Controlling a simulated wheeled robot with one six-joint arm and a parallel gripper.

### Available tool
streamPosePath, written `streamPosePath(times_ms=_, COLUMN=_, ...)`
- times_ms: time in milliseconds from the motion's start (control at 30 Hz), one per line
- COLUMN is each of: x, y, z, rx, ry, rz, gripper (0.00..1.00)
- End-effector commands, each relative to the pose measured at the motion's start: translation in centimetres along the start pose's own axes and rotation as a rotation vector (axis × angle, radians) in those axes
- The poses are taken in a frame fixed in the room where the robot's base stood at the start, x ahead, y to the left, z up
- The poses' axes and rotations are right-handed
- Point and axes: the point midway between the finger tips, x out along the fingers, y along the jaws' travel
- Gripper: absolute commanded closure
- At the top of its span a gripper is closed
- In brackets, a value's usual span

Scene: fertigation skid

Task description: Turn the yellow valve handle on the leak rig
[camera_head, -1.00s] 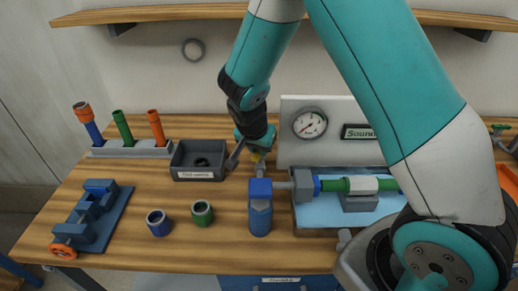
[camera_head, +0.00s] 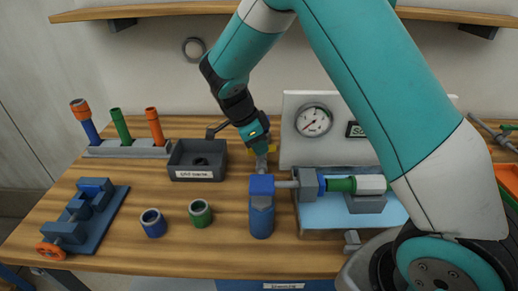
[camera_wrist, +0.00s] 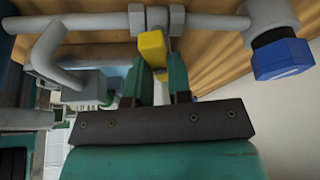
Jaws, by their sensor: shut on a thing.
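The yellow valve handle (camera_wrist: 152,48) sits at my gripper's fingertips (camera_wrist: 162,66) in the wrist view, below the grey pipe (camera_wrist: 200,24) and its valve body. My gripper (camera_head: 261,150) is shut on the handle. In the head view only small yellow parts of the handle (camera_head: 272,149) show beside the fingers, the rest being hidden. The leak rig has a grey pipe with a blue-topped upright fitting (camera_head: 261,205) in front of the gripper. The fitting's blue cap (camera_wrist: 281,59) shows at the right of the wrist view.
A pressure gauge (camera_head: 313,120) is on a white panel right of my gripper. A grey bin (camera_head: 197,174) stands to its left. Blue (camera_head: 153,223) and green (camera_head: 200,214) couplings stand in front, and a blue vise (camera_head: 86,215) sits at the left. A shelf (camera_head: 160,10) runs above.

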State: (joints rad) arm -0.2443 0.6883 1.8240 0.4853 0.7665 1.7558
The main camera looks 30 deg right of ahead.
Motion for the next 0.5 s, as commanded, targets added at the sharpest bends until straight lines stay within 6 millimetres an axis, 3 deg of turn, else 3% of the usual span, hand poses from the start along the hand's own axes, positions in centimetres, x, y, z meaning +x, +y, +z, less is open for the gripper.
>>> streamPosePath(times_ms=500, x=-0.1, y=-0.35, z=0.14, rx=0.23, ry=-0.006, rz=0.089, gripper=1.0)
